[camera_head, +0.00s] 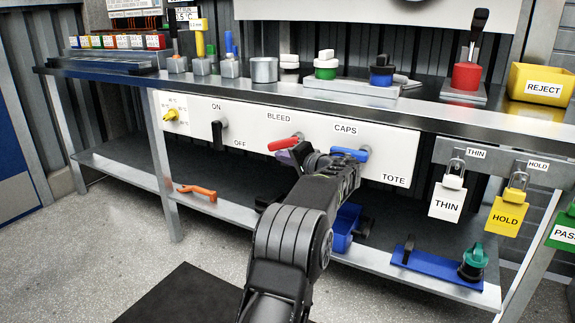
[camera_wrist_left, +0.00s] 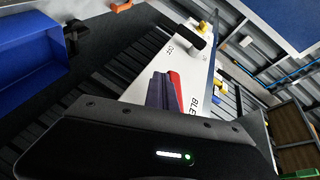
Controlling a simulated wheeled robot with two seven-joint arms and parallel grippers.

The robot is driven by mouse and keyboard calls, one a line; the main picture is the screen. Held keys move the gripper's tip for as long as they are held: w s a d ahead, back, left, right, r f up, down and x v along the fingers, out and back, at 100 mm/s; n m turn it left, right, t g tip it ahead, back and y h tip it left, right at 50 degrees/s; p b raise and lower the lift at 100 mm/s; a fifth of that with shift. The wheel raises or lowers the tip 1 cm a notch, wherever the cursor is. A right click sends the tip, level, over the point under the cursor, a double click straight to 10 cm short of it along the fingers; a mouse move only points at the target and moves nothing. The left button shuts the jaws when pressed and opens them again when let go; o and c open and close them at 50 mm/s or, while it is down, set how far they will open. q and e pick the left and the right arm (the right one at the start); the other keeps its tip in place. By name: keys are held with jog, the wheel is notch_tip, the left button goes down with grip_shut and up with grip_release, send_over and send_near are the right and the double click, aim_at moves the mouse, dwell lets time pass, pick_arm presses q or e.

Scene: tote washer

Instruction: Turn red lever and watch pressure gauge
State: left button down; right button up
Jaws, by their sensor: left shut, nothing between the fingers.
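The red lever (camera_head: 283,144) sits under the BLEED label on the white panel (camera_head: 240,136), its handle pointing left and slightly down. My left gripper (camera_head: 298,152) is shut and empty, right at the lever, just below and beside it in the head view. In the left wrist view the red lever (camera_wrist_left: 175,92) lies right beside the dark purple fingers (camera_wrist_left: 158,92). I cannot tell whether they touch. No readable pressure gauge face shows; a white board (camera_head: 375,12) at the top is cut off by the frame. My right gripper is not in view.
On the panel are a blue CAPS lever (camera_head: 350,154), a black ON/OFF lever (camera_head: 218,134) and a yellow knob (camera_head: 172,115). Tags hang at right, including a white THIN tag (camera_head: 446,204). The lower shelf holds a blue bin (camera_head: 343,232) and an orange tool (camera_head: 197,191).

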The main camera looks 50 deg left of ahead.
pick_arm(q)
jog(key=shift+s+a+r, duration=0.1)
jog(key=shift+a+r, duration=0.1)
jog(key=shift+a, duration=0.1)
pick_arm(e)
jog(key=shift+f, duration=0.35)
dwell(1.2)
pick_arm(q)
jog(key=d+f+b, duration=0.1)
jog(key=d+f, duration=0.4)
jog(key=d, duration=0.5)
jog(key=shift+s+d+b, duration=0.25)
jog(key=shift+d+b, duration=0.05)
jog(key=shift+d, duration=0.1)
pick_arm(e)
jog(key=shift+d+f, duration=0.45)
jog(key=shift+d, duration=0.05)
